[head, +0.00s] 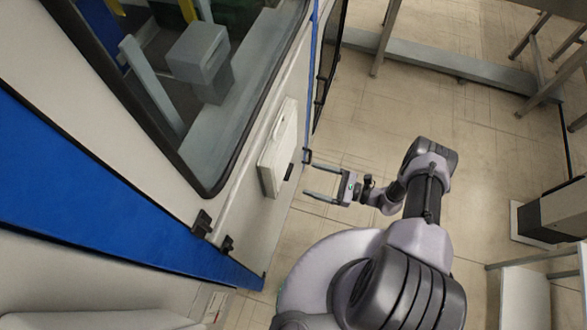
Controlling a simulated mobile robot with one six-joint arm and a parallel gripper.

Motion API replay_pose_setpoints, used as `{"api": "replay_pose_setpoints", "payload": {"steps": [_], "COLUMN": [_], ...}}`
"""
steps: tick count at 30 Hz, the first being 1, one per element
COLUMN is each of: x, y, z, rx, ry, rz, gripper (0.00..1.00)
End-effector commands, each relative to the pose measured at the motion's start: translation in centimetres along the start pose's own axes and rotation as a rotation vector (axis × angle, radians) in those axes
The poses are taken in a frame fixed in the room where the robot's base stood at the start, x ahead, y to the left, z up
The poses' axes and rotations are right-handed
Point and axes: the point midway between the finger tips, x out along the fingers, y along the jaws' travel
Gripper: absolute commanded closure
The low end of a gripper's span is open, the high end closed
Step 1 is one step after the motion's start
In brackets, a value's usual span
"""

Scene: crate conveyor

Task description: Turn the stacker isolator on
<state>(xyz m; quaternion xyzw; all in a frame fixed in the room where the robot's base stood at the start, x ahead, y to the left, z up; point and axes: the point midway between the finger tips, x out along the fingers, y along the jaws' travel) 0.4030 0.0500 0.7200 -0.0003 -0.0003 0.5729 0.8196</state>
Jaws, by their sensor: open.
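A pale flat box (275,150) is fixed to the side of the white and blue machine; it may be the stacker isolator, but no label can be read. A small dark part (288,172), perhaps its handle or switch, sticks out from its face. Its position, on or off, cannot be told. My gripper (305,181) is open and empty, its two fingers pointing left towards the dark part. A small gap of floor shows between the fingertips and the box.
The machine's panel with a dark-framed window (215,150) fills the left. A blue post (312,70) and dark-framed panel (328,60) stand beyond the box. Metal-legged frames (535,70) are at the upper right, and a dark-and-white unit (550,215) at the right. Tiled floor (440,110) is clear between.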

Motion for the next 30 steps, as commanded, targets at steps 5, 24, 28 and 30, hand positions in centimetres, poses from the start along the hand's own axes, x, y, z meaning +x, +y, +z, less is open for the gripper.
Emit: {"api": "replay_pose_setpoints", "payload": {"steps": [5, 24, 28, 30], "x": [4.8, 8.0, 8.0, 8.0], "y": [0.1, 0.0, 0.0, 0.0], "z": [0.0, 0.0, 0.0, 0.0], "rx": [0.001, 0.000, 0.000, 0.000], "ry": [0.000, 0.001, 0.001, 0.001], "rz": [0.006, 0.001, 0.001, 0.001], "gripper": [0.18, 0.36, 0.61, 0.75]}}
